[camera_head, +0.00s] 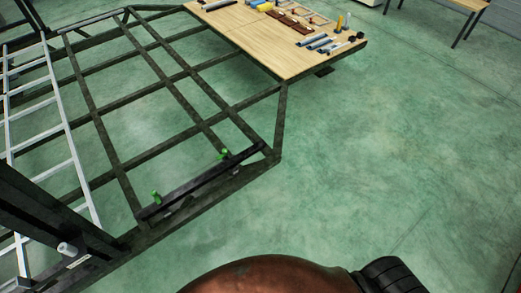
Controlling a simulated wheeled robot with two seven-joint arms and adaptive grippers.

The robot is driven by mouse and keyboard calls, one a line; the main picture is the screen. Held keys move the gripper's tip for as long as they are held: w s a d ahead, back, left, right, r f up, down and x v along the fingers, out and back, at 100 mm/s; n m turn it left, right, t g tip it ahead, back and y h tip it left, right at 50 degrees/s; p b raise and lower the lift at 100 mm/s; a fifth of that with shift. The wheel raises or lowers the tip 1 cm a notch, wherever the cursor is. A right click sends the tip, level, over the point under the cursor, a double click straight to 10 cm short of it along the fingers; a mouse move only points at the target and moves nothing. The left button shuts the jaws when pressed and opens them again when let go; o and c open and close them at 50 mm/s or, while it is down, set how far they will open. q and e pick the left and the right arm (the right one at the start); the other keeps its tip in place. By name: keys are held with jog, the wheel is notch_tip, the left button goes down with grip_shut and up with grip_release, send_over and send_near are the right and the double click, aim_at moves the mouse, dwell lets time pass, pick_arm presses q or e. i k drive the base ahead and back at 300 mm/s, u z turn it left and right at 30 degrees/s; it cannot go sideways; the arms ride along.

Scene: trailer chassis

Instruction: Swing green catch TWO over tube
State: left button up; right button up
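Two small green catches show on the dark trailer frame. One green catch (155,197) is at the left end of a dark tube (203,180), and the other green catch (223,154) is near its right end. The tube lies along the near rail of the frame. No number can be read on either catch, so I cannot tell which is TWO. Both catches appear to stand up at the tube's far side; whether either one lies over it is too small to tell. Neither of my grippers is in view.
The open trailer frame (150,152) spans the left. A silver ladder (72,150) leans there. A wooden table (270,45) with tools stands behind. A rusty rounded surface (270,278) and a black tyre-like part (390,275) fill the bottom. The green floor at right is clear.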

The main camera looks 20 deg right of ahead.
aim_at(225, 151)
jog(key=z, duration=0.7)
jog(key=k, duration=0.4)
jog(key=z, duration=0.6)
jog(key=i, duration=0.9)
jog(key=u, duration=0.8)
